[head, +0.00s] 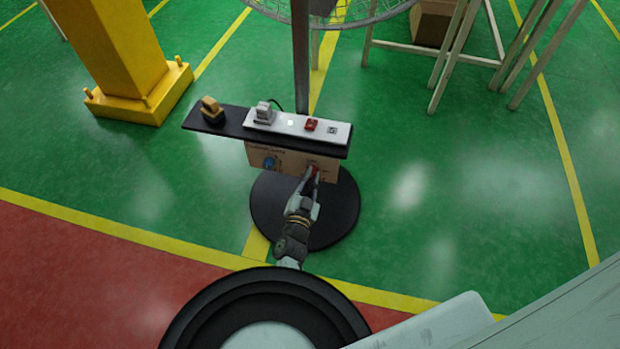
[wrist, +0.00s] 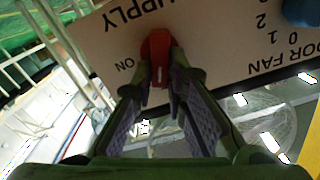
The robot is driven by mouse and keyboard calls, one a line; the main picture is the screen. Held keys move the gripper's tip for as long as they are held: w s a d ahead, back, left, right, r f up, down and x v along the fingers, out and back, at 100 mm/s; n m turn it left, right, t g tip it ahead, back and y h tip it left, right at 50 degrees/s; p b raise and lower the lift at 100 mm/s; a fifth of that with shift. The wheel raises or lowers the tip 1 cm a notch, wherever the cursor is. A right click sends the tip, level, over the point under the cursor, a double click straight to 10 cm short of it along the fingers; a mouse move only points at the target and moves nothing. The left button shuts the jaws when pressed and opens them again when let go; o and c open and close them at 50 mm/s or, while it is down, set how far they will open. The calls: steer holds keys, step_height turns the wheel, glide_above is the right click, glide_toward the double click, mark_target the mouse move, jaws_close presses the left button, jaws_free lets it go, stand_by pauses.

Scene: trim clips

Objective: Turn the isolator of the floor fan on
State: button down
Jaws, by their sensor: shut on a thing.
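The floor fan stands on a pole (head: 301,60) with a round black base (head: 340,215) and a wire cage (head: 330,12) at the top. A tan panel (head: 256,155) hangs under a black shelf on the pole. The red isolator knob (wrist: 155,46) is on the panel beside the words "SUPPLY" and "ON"; in the head view my gripper mostly covers it. A blue knob (head: 270,163) marked for the fan sits left of it, and also shows in the wrist view (wrist: 301,12). My gripper (wrist: 160,75) is shut on the red knob, a finger on each side.
The black shelf (head: 225,127) juts out just above my gripper. It carries a white power strip (head: 283,124) with a grey plug (head: 264,112) and red switch (head: 311,125), and a tan plug-like thing (head: 211,109). A yellow column (head: 120,50) stands left; green floor is free at right.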

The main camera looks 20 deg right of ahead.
steer(key=shift+s+d+f+m+b, duration=0.15)
steer(key=shift+m+b, duration=0.55)
steer(key=shift+m, duration=1.5)
steer(key=shift+d+f+m+b, duration=0.15)
steer(key=shift+m+b, duration=0.55)
steer(key=shift+m, duration=1.5)
steer(key=shift+s+d+f+m+b, duration=0.2)
steer(key=shift+m+b, duration=0.5)
steer(key=shift+m, duration=1.5)
steer(key=shift+w+a+m, duration=0.15)
steer(key=shift+m, duration=0.15)
steer(key=c, duration=1.6)
jaws_free()
steer(key=shift+f, duration=0.1)
